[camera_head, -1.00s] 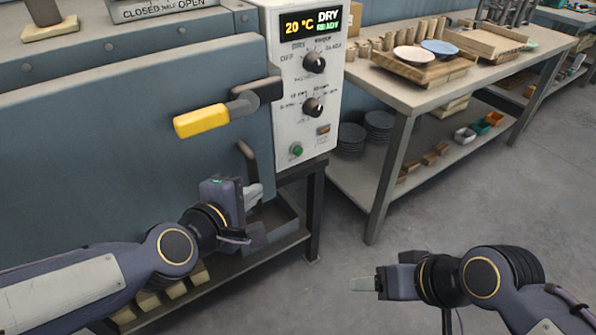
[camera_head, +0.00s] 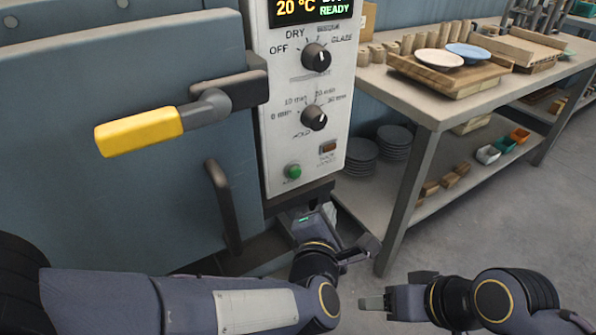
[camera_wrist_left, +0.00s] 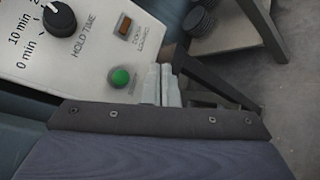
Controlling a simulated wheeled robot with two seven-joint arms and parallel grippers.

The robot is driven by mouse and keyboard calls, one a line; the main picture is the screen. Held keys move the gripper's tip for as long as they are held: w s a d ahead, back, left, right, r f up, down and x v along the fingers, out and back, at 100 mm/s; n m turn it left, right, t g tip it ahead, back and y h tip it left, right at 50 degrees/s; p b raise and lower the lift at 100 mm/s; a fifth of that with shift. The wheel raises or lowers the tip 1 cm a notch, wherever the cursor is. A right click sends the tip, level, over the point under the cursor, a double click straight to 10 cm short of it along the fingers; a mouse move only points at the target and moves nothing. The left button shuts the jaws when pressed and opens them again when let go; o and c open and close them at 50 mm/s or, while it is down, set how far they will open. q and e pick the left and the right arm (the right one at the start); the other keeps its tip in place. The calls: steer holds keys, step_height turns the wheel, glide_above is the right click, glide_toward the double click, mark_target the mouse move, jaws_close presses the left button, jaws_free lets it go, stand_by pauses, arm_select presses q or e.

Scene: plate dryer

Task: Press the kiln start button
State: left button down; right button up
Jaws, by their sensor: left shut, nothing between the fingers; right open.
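The green start button (camera_head: 293,171) sits low on the kiln's white control panel (camera_head: 303,80). It also shows in the left wrist view (camera_wrist_left: 120,77), unobstructed. My left gripper (camera_head: 328,211) is just below the panel's lower edge, below and right of the button in the head view, partly hidden by its own wrist. In the left wrist view its pale fingers (camera_wrist_left: 165,82) are shut and empty, right of the button; contact with the panel cannot be told. My right gripper (camera_head: 372,302) is open and empty at the lower right, away from the kiln.
The panel has two black knobs, a display reading 20 °C and READY, and an amber door lamp (camera_head: 327,148). The kiln door has a yellow-gripped handle (camera_head: 138,131) and a dark vertical bar (camera_head: 222,205). A workbench (camera_head: 425,104) with plates stands right. Floor at the right is clear.

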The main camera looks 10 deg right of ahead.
arm_select(q)
steer(key=b, duration=0.2)
glide_toward(300, 174)
steer(key=w+d+f, duration=0.2)
steer(key=w+d, duration=0.1)
steer(key=d, duration=0.1)
steer(key=shift+w+a+r, duration=0.15)
steer(key=shift+w+a, duration=0.15)
steer(key=shift+w, duration=0.25)
steer(key=shift+w, duration=0.1)
stand_by(1.5)
steer(key=shift+w+a, duration=0.15)
steer(key=shift+w, duration=0.1)
steer(key=shift+w+a+b, duration=0.25)
steer(key=shift+w+b, duration=0.3)
steer(key=shift+w, duration=0.05)
stand_by(0.9)
steer(key=shift+s, duration=0.1)
